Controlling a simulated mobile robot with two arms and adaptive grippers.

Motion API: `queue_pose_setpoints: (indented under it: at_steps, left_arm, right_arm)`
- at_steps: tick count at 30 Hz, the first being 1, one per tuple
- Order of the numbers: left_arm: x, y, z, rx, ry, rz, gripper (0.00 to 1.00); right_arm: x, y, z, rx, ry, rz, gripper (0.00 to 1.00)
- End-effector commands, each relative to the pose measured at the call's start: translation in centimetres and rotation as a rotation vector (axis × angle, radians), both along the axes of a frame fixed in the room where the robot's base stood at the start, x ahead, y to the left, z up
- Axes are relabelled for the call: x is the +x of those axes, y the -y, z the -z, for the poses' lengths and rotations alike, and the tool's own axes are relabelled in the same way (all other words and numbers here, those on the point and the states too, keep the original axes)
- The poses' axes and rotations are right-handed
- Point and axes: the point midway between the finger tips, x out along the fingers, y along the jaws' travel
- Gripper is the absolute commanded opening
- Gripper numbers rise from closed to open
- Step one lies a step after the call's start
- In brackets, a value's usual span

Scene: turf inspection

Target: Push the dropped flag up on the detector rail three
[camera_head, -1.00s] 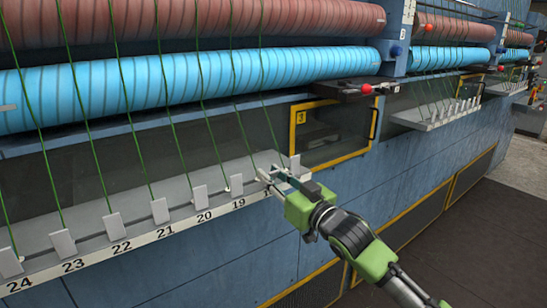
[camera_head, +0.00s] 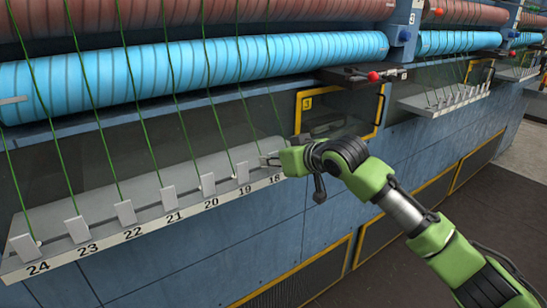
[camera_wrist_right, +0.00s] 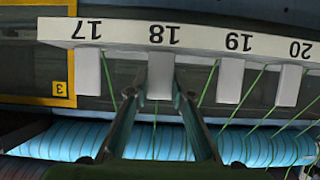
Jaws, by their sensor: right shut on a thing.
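A pale rail (camera_head: 110,246) runs along the machine front with small upright white flags over printed numbers 18 to 24. My right gripper (camera_head: 270,160) is at the rail's right end, by number 18. In the right wrist view, upside down, the fingers (camera_wrist_right: 160,90) sit on either side of flag 18 (camera_wrist_right: 160,75) and are shut on it. Flag 17 (camera_wrist_right: 88,72) and flag 19 (camera_wrist_right: 230,80) stand clear beside it. Flag 18 is mostly hidden in the head view. No visible flag stands out clearly as dropped. My left gripper is not in view.
Green yarns run from the blue roller (camera_head: 200,72) down toward the flags. A yellow-framed window (camera_head: 340,112) and a red-knobbed lever (camera_head: 373,77) are behind my right arm. A second flag rail (camera_head: 445,101) is further right. Dark floor (camera_head: 440,235) is open at lower right.

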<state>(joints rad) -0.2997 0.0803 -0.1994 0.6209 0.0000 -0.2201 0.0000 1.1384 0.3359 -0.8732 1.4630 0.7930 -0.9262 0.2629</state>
Motion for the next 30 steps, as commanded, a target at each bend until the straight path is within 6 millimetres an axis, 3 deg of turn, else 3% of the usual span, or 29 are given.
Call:
queue_pose_setpoints:
  at_steps: [11, 12, 13, 24, 30]
  left_arm:
    - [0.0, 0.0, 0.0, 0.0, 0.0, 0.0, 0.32]
    - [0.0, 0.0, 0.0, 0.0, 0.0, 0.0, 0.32]
    - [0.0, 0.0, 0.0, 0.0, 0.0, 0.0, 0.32]
    - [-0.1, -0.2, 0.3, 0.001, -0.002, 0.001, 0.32]
    - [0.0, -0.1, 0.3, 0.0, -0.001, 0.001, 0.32]
  right_arm:
    - [0.0, -0.2, -0.3, 0.002, 0.001, -0.003, 0.0]
    - [0.0, -0.2, -0.3, 0.002, 0.001, -0.003, 0.31]
    - [0.0, -0.2, -0.3, 0.002, 0.001, -0.003, 0.39]
    - [-0.1, 0.0, -0.2, 0.001, 0.001, -0.001, 0.39]
    - [-1.4, 1.0, -1.1, 0.001, 0.003, -0.001, 0.39]
